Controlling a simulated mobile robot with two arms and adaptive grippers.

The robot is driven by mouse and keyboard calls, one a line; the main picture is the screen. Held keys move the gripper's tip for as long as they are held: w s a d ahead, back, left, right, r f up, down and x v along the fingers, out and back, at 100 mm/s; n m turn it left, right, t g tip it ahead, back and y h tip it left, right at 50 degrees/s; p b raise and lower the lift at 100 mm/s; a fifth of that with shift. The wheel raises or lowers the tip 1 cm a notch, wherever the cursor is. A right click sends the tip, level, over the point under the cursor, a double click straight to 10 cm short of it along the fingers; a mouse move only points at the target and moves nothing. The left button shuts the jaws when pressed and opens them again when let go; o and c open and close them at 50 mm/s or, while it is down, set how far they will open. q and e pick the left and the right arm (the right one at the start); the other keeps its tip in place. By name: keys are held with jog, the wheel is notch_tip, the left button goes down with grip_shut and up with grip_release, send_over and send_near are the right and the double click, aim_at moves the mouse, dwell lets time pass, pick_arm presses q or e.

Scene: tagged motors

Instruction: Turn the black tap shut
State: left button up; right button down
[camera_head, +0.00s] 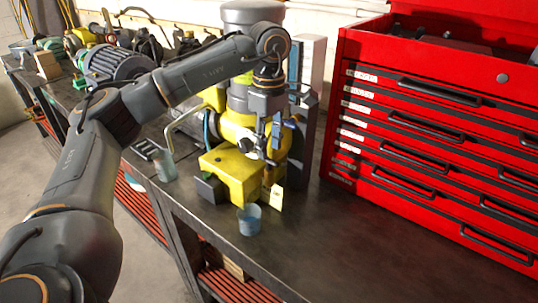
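My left arm comes in from the left and bends down over a yellow machine (228,168) on the dark workbench (330,245). My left gripper (268,150) points down at the machine's right front part, close to it or touching it. Its fingers overlap the yellow body, so their spacing is unclear. Small dark and grey parts sit around the fingertips. I cannot make out a black tap for certain; it may be hidden among them. My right gripper is out of view.
A blue cup (249,219) stands in front of the machine, near the bench edge. A grey-green cup (165,166) stands to its left. A red tool chest (440,130) fills the right. Motors (116,65) lie at the back left. The front right bench is clear.

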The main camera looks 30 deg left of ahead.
aim_at(269, 159)
pick_arm(q)
notch_tip(269, 159, up, 7)
jog(key=shift+r, duration=0.2)
jog(key=shift+s+f, duration=0.1)
dwell(0.5)
